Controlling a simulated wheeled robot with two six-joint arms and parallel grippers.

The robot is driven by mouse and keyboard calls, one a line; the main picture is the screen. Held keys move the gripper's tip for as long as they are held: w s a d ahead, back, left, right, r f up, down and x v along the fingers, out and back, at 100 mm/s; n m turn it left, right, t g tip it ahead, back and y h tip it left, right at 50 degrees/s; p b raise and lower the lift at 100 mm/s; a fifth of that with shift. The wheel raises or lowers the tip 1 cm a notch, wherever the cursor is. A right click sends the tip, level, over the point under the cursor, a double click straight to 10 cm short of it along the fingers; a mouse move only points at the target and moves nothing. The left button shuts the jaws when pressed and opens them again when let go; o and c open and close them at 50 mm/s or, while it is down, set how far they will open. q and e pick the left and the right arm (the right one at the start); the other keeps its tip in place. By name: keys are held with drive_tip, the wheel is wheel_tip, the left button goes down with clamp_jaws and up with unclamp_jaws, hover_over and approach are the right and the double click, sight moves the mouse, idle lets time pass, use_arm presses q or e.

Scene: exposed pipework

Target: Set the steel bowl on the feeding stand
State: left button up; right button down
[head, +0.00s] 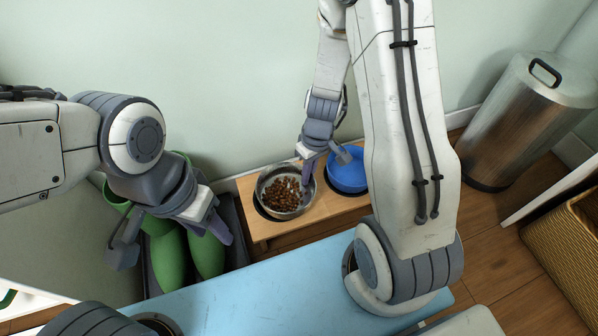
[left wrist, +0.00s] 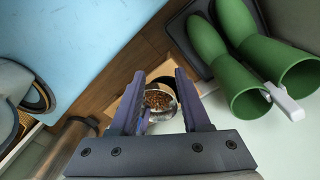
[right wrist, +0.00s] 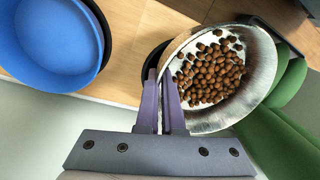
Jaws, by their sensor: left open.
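The steel bowl (head: 272,183), filled with brown kibble, is at the left opening of the wooden feeding stand (head: 262,231). In the right wrist view the bowl (right wrist: 262,84) looks tilted, and part of the dark opening shows beside it. My right gripper (head: 309,180) is at the bowl's right rim; its fingers (right wrist: 159,78) are close together with the rim between them. Whether the bowl's underside touches the stand is hidden. My left gripper (head: 172,240) is open and empty, left of the stand and in front of the green boots (head: 168,262). The bowl also shows in the left wrist view (left wrist: 160,98).
A blue bowl (head: 348,172) sits in the stand's right opening. A light blue bench top (head: 265,285) lies in front of the stand. A steel bin (head: 520,120) and a woven basket (head: 570,245) stand at the right. A pale wall is close behind the stand.

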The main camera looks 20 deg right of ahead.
drive_tip(key=w+f, duration=0.2)
drive_tip(key=w, duration=0.2)
drive_tip(key=shift+w+a+f, duration=0.25)
drive_tip(key=shift+a+f, duration=0.15)
wheel_tip(320, 180, down, 4)
drive_tip(key=b, duration=0.3)
drive_tip(key=shift+f+b, duration=0.15)
drive_tip(key=shift+b, duration=0.2)
drive_tip(key=c, duration=1.1)
unclamp_jaws()
drive_tip(key=shift+o, duration=0.2)
